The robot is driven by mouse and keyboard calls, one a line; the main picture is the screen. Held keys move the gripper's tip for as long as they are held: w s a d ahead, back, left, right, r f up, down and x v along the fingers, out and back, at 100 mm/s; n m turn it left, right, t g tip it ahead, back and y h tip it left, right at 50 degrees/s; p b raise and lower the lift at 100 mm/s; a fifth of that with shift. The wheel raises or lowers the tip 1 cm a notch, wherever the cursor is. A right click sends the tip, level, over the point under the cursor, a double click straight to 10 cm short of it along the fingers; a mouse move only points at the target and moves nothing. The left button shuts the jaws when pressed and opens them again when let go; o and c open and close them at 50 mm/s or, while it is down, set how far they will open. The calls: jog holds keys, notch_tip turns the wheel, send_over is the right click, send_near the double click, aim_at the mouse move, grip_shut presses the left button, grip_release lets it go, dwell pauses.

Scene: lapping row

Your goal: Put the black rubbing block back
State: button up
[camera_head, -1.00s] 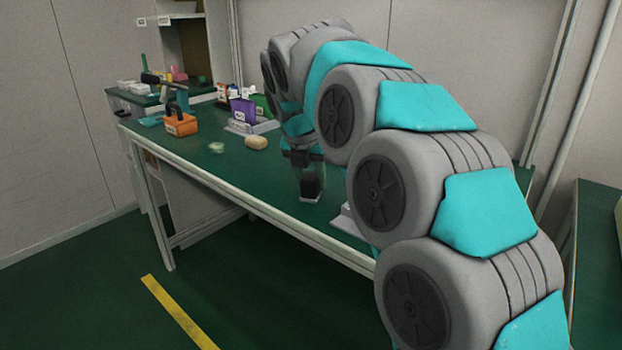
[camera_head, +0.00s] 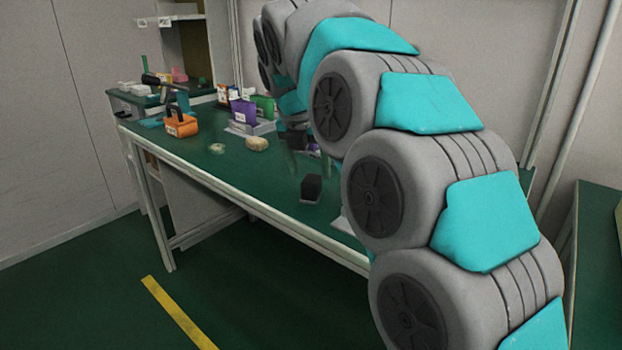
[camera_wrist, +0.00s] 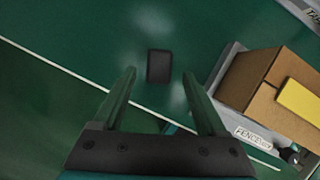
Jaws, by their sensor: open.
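The black rubbing block (camera_head: 311,188) stands on the green bench top near its front edge, with a paler grey band at its foot. In the wrist view the block (camera_wrist: 159,66) shows as a dark rounded rectangle beyond the fingers, roughly in line with the gap between them. My gripper (camera_wrist: 158,76) is open, with nothing held between its two fingers. In the head view my gripper (camera_head: 294,158) is above and slightly left of the block, apart from it and partly hidden by my arm.
A cardboard box with a yellow piece (camera_wrist: 300,104) sits in a grey labelled tray (camera_wrist: 250,135), right of the block. An orange box (camera_head: 181,126), a purple box (camera_head: 243,111) and a tan lump (camera_head: 257,144) stand farther left. Bench around the block is clear on its left.

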jog(key=v, duration=0.7)
jog(key=shift+r, duration=0.2)
jog(key=shift+s, duration=0.1)
